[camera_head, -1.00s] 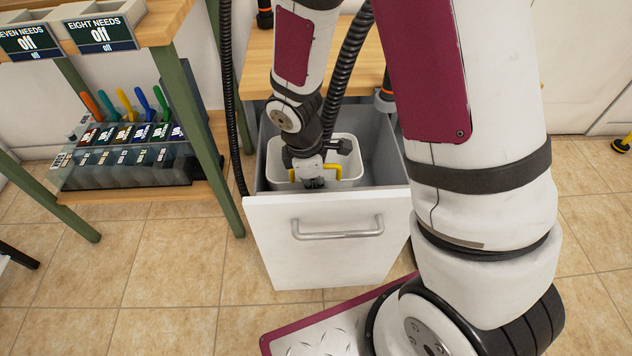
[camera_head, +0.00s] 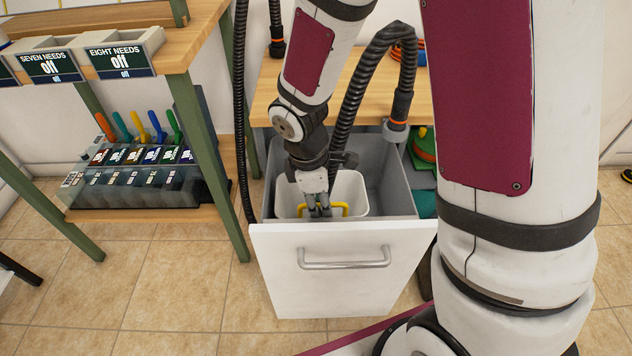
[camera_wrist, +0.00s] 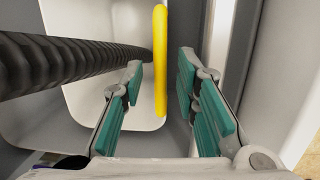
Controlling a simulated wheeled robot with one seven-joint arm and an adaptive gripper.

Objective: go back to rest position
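My gripper (camera_head: 320,211) points down into the open drawer, just behind its white front panel (camera_head: 338,285). In the wrist view its two teal-padded fingers (camera_wrist: 160,75) are apart. The yellow handle (camera_wrist: 160,60) lies in the gap between them, with space visible on both sides. In the head view the yellow handle (camera_head: 342,207) shows at the front of a white bin (camera_head: 350,190), which sits inside the grey drawer (camera_head: 392,180). My gripper partly hides the handle and bin.
A wooden workbench (camera_head: 270,100) stands above the drawer. At left, a green-legged shelf (camera_head: 218,217) carries a rack of colored-handled tools (camera_head: 140,183) and labelled trays (camera_head: 122,60). Colored items (camera_head: 424,150) lie right of the drawer. Tiled floor (camera_head: 170,290) is clear at front left.

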